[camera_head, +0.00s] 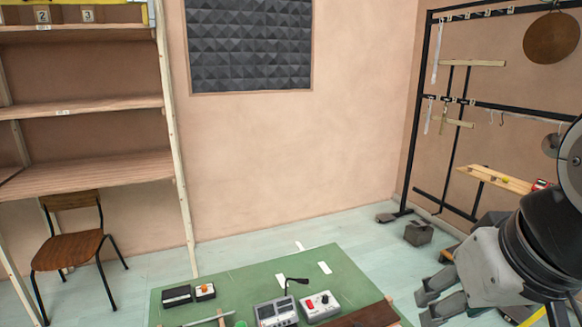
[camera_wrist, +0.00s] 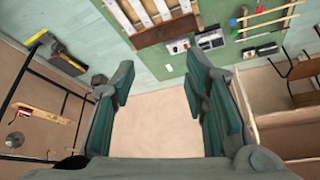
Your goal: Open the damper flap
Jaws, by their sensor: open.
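I cannot pick out a damper flap for certain in either view. My gripper (camera_head: 432,302) is at the lower right of the head view, in the air to the right of the green table. In the wrist view my gripper (camera_wrist: 160,72) has its two green-padded fingers wide apart, with nothing between them. Bare pale wall shows between the fingers, and the green table lies beyond their tips.
The green table (camera_head: 240,278) carries a grey device (camera_head: 276,312), another device with a red knob (camera_head: 320,305) and small boxes. A black rack (camera_head: 427,100) with hanging pieces stands at right. Wooden shelves (camera_head: 85,108) and a chair (camera_head: 70,250) stand left.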

